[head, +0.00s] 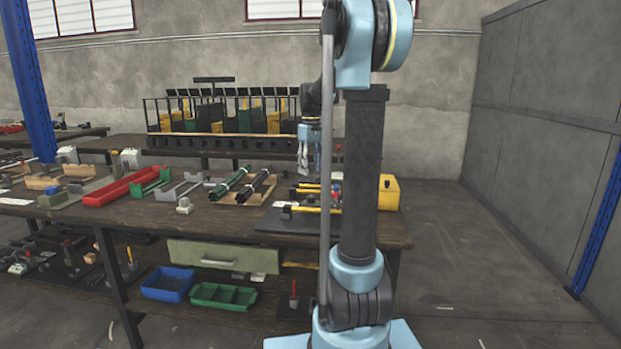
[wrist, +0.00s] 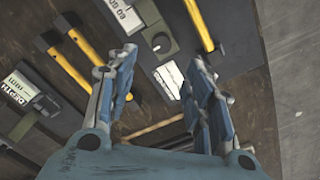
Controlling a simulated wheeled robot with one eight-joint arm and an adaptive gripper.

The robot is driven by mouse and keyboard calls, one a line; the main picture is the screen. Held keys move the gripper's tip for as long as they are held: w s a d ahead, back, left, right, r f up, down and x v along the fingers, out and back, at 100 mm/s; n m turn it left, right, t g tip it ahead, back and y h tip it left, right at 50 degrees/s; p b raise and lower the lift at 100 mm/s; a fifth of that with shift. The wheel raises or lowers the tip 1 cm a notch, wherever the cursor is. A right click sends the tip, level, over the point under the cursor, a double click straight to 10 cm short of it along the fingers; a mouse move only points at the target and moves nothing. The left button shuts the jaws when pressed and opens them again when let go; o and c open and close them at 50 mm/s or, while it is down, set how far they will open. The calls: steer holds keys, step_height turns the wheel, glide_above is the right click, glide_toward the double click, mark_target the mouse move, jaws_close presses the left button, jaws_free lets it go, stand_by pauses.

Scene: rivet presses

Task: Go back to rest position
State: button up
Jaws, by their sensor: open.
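My gripper (wrist: 163,80) is open and empty in the wrist view, its two blue and grey fingers spread apart above the workbench. In the head view my gripper (head: 309,160) hangs pointing down over the right end of the workbench (head: 150,217), partly beside my own arm column. Dark mats with yellow-handled tools (wrist: 75,65) lie below the fingers in the wrist view. Nothing is between the fingertips.
On the bench stand a red tray (head: 127,187), dark rods on a wooden holder (head: 243,186) and a yellow box (head: 389,192). Blue (head: 168,284) and green bins (head: 222,296) sit on the lower shelf. The floor at right (head: 470,260) is clear up to a grey wall.

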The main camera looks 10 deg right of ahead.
steer(key=shift+r, duration=0.3)
